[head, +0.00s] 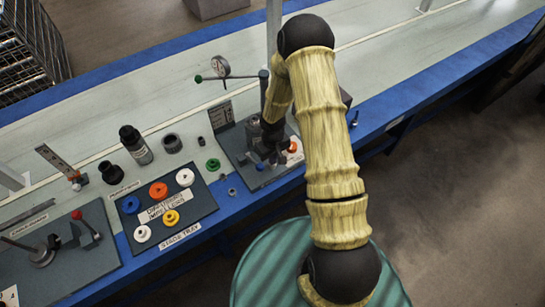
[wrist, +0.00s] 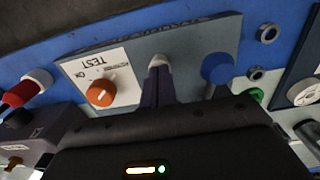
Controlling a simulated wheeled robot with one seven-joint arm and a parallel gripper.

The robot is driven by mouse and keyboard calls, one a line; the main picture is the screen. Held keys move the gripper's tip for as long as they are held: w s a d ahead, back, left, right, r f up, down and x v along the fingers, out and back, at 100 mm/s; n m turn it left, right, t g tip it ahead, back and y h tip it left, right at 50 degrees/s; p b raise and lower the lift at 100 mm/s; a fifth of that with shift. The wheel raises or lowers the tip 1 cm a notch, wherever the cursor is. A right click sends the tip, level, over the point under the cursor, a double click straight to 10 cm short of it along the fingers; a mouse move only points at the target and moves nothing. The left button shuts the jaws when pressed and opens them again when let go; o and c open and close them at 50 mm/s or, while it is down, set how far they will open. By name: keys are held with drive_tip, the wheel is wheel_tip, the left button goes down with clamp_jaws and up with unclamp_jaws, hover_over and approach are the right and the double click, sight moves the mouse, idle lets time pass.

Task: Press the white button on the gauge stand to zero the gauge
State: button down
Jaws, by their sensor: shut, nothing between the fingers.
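The gauge stand has a dark grey base (head: 232,143), an upright post and a round dial gauge (head: 220,66) on a side arm. In the wrist view, the white button (wrist: 158,59) shows just beyond my fingertips, on the base between an orange knob (wrist: 101,92) and a blue round button (wrist: 217,68). My gripper (wrist: 157,68) is shut and empty, its dark fingers pointing down at the white button and partly covering it. I cannot tell whether they touch it. In the head view, my gripper (head: 273,160) is low over the front of the base and hides the white button.
A white TEST label (wrist: 103,70) surrounds the orange knob. The stage tray (head: 146,190) with coloured flanged pieces lies to the left. The blue bench edge is in front.

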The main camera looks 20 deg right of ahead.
wheel_tip(320, 180, down, 2)
drive_tip(key=shift+s+f+b, duration=0.1)
drive_tip(key=shift+b, duration=0.7)
drive_tip(key=shift+s+f, duration=0.15)
drive_tip(key=shift+s, duration=0.1)
idle(0.3)
drive_tip(key=shift+r+p, duration=0.4)
drive_tip(key=shift+r, duration=0.1)
wheel_tip(320, 180, up, 14)
drive_tip(key=p, duration=0.2)
drive_tip(key=shift+w+f+p, duration=0.15)
drive_tip(key=shift+w+p, duration=0.15)
idle(0.8)
